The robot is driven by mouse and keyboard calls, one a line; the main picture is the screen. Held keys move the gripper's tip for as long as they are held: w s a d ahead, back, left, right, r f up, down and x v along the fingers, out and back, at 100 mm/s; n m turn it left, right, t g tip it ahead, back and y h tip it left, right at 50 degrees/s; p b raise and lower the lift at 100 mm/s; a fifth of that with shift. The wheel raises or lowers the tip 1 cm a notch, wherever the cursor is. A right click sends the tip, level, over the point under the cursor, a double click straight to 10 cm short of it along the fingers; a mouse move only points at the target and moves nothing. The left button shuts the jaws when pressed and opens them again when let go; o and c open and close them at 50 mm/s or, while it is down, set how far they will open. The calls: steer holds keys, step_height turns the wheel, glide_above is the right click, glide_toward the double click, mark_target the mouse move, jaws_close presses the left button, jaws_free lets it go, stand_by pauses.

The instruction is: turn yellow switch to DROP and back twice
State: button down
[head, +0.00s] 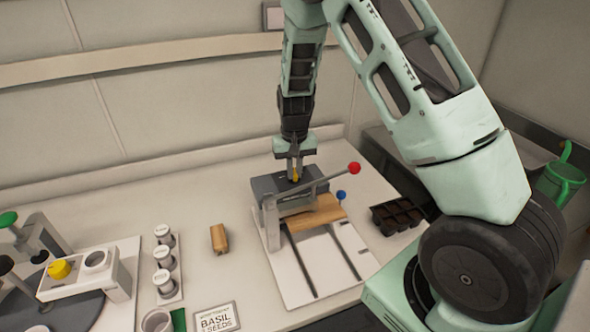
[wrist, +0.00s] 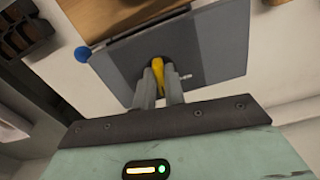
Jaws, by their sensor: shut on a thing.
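The yellow switch (wrist: 158,75) sits on the flat top of a dark grey box (wrist: 215,50). In the wrist view my gripper (wrist: 159,82) has its two fingers closed around the switch. In the head view the switch (head: 295,176) shows as a small yellow bit between the fingertips of my gripper (head: 295,172), which points straight down. The grey box (head: 265,186) is part of a press-like device on a white base. No DROP label is readable in either view, and the fingers cover part of the switch.
A lever with a red ball (head: 354,168) slants up beside the box; a blue knob (head: 341,195) is near it. A wooden block (head: 219,238), seed sign (head: 217,318) and black cell tray (head: 397,216) stand around. The table behind the box is clear.

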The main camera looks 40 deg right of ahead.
steer(key=m, duration=0.4)
steer(key=shift+w+r, duration=0.1)
steer(key=shift+w, duration=0.1)
steer(key=shift+m+p, duration=0.5)
steer(key=shift+m, duration=1.2)
steer(key=c, duration=1.5)
jaws_free()
step_height(320, 180, up, 17)
steer(key=b, duration=0.3)
steer(key=shift+r, duration=0.15)
steer(key=shift+a, duration=0.1)
